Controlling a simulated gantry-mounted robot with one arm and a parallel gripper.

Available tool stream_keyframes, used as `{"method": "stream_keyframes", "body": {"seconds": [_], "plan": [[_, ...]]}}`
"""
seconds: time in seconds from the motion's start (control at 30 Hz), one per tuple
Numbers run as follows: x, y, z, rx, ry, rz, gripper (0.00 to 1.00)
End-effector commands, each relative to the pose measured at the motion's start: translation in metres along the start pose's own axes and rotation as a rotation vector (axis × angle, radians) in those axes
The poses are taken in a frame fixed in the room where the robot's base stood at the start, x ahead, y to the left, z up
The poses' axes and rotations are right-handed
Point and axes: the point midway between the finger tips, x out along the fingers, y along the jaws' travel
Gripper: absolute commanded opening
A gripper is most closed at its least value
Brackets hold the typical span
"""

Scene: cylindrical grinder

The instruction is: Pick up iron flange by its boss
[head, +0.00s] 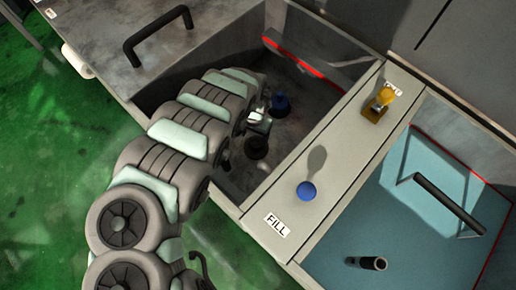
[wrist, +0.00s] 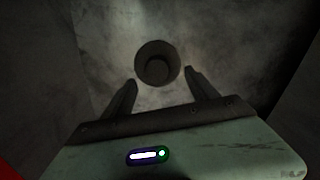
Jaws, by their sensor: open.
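In the wrist view a dark round piece (wrist: 157,63), which looks like the iron flange with a round boss at its centre, sits on the grey bin floor. My gripper (wrist: 160,78) is open. Its two fingertips lie at the left and right of the flange's near edge in the picture, with nothing held between them. The height gap between fingers and flange is hard to judge. In the head view my gripper (head: 257,124) is down inside the bin, and a dark round shape (head: 256,147) shows just below it, probably the flange.
A divider ledge (head: 330,150) carries a blue knob (head: 306,190) and a yellow knob (head: 385,97).

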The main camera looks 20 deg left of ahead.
Motion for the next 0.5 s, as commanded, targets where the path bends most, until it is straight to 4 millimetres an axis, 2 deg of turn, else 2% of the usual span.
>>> {"method": "stream_keyframes", "body": {"seconds": [0.03,0.23,0.5], "plan": [[0.01,0.002,0.0,0.0,0.0,0.003,0.68],[0.025,0.003,0.0,0.0,0.0,0.003,0.68],[0.064,0.006,-0.002,0.0,0.001,0.002,0.68]]}}
